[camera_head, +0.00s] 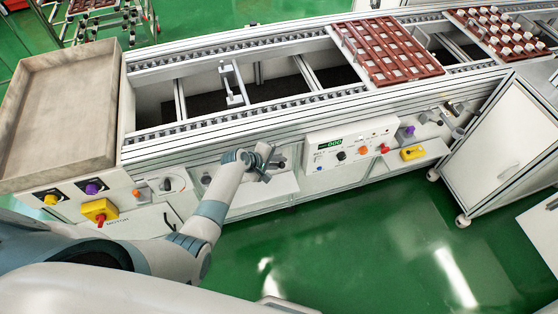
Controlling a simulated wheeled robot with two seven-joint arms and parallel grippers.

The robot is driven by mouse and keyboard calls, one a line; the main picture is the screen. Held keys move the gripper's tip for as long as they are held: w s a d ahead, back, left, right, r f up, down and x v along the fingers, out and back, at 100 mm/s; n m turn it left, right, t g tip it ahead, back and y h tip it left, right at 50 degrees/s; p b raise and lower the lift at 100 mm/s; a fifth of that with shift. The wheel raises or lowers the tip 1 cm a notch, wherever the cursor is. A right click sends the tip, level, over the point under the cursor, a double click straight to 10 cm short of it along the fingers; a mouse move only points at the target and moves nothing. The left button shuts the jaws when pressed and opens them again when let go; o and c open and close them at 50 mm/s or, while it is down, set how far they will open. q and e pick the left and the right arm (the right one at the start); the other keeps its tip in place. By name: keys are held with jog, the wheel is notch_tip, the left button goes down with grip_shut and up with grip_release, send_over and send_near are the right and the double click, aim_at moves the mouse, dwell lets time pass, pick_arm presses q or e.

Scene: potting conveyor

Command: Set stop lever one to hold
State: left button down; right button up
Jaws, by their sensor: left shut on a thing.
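My left arm reaches in from the left, and its gripper (268,166) is at the front panel of the conveyor, left of the control box. It is shut on a grey lever (281,164), which is mostly hidden behind the fingers. The lever's exact angle and any label there cannot be made out. A grey stop frame (232,84) stands across the conveyor channel behind it. A second lever-like fitting (449,119) is on the panel further right. My right gripper is not in view.
The control box (350,145) with a green display sits just right of the gripper. Brown trays (372,62) lie on the belt at the right. A grey bin (62,110) is at the left, near a yellow-backed red switch (100,211). The green floor in front is clear.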

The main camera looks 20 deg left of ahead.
pick_arm(q)
jog(key=shift+d+r, duration=0.15)
jog(key=shift+d, duration=0.35)
jog(key=c, duration=1.7)
grip_release()
jog(key=shift+c, duration=0.2)
jog(key=shift+r, duration=0.15)
jog(key=shift+a, duration=0.1)
jog(key=shift+a, duration=0.25)
jog(key=v, duration=1.7)
jog(key=shift+w+r, duration=0.15)
jog(key=shift+r, duration=0.1)
jog(key=shift+d, duration=0.15)
